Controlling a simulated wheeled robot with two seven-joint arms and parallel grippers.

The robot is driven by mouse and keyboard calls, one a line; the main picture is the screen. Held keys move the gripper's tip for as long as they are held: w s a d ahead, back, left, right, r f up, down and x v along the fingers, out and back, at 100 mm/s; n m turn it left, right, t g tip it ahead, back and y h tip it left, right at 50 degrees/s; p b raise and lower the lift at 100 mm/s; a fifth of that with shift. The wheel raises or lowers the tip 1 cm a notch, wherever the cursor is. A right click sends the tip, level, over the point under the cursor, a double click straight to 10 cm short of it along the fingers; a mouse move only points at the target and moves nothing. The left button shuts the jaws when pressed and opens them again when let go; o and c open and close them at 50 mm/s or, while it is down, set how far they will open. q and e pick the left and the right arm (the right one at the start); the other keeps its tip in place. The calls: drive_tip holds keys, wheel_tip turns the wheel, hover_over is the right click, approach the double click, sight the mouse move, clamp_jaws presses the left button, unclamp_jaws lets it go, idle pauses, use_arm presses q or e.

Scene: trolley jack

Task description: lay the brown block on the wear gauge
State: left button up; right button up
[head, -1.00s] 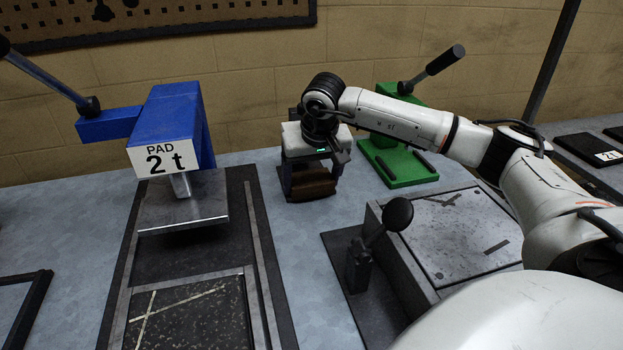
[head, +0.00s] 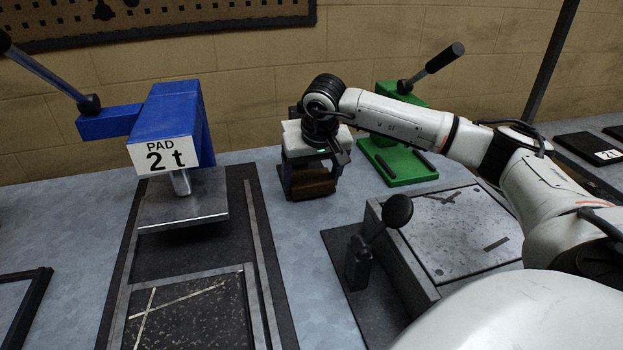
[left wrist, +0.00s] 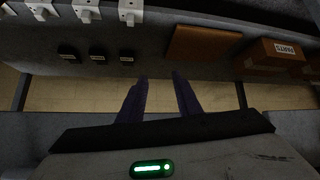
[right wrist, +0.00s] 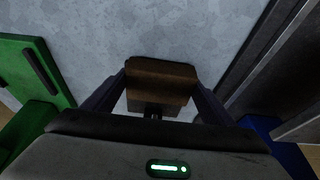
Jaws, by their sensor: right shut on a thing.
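The brown block (head: 314,183) is between the fingers of my right gripper (head: 308,177), at the middle of the bench toward the back wall. In the right wrist view the block (right wrist: 162,82) sits between the two fingers, which are shut on it. Whether it touches the bench is hard to tell. No label marks the wear gauge; I cannot tell whether it is the green stand (head: 400,162) or the grey box-shaped fixture (head: 455,235). My left gripper (left wrist: 160,90) is open and empty in its wrist view; it is outside the head view.
A blue press (head: 170,125) marked "PAD 2 t" stands left over a metal plate on a dark base. A round-knobbed lever (head: 397,212) rises beside the grey fixture. Bare bench (head: 300,250) lies in front of the block. A PARTS box (left wrist: 285,55) shows in the left wrist view.

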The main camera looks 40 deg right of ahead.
drive_tip(key=o, duration=1.5)
drive_tip(key=shift+s+a+f, duration=0.1)
drive_tip(key=shift+a+f, duration=0.05)
drive_tip(key=shift+f, duration=0.35)
drive_tip(key=shift+c, duration=0.2)
drive_tip(key=shift+s+d, duration=0.1)
drive_tip(key=shift+d, duration=0.25)
drive_tip(key=shift+r, duration=0.1)
drive_tip(key=v, duration=1.1)
drive_tip(key=shift+w+a+p, duration=0.35)
drive_tip(key=shift+w+p, duration=0.05)
drive_tip(key=shift+r, duration=0.1)
